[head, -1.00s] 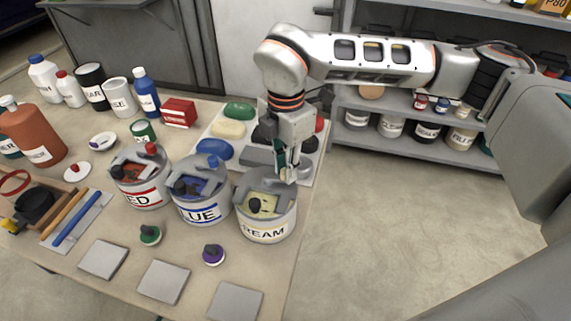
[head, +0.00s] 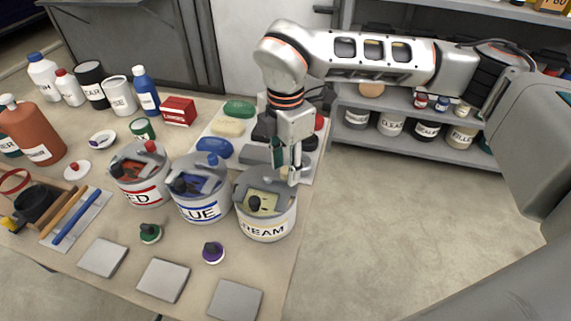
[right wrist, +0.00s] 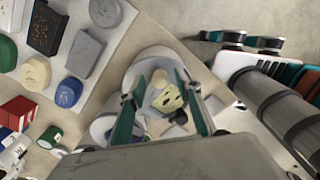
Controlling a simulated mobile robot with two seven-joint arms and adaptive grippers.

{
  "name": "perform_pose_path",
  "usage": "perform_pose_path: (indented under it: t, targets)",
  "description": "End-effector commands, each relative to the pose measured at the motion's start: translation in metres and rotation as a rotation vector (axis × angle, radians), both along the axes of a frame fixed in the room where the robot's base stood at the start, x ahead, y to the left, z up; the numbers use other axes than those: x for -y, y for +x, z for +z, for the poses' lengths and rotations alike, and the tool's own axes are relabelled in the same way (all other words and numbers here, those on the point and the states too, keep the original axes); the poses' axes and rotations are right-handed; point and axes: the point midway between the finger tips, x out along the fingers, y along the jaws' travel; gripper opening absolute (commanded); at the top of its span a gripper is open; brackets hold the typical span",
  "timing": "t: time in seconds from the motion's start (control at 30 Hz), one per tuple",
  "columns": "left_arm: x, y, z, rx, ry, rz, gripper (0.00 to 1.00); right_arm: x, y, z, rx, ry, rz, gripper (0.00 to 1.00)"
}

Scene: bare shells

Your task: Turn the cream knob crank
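The cream pot (head: 266,229), a grey can labelled CREAM, stands upright at the table's right end. Cream colour shows in the opening of its grey top, and a dark crank knob (head: 254,204) stands at the opening's front left. My right gripper (head: 286,172) points down over the back right of the pot, apart from the knob. In the right wrist view its two teal-sided fingers (right wrist: 160,112) are spread, with the cream opening (right wrist: 167,98) seen between them and nothing held. Whether a finger touches the pot's rim is unclear. My left gripper is not in view.
The blue pot (head: 203,211) stands close left of the cream pot, with the red pot (head: 140,196) beyond. A pale board (head: 222,171) with coloured blocks lies behind. Grey tiles (head: 236,299) and small knobs (head: 213,253) lie in front. Open floor is at right.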

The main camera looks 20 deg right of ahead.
Motion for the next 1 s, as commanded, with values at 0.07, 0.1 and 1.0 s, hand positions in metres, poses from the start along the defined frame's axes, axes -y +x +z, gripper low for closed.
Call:
perform_pose_path:
  t: [0.07, 0.1, 1.0]
  targets:
    - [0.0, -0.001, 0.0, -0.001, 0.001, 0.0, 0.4, 0.0, 0.0, 0.0, -0.001, 0.0, 0.0, 0.34]
    - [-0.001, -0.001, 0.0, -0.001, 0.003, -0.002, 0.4, 0.0, 0.0, 0.0, -0.001, 0.0, 0.0, 0.34]
    - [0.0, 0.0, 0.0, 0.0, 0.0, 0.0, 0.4, 0.0, 0.0, 0.12, 0.0, 0.0, 0.0, 0.34]
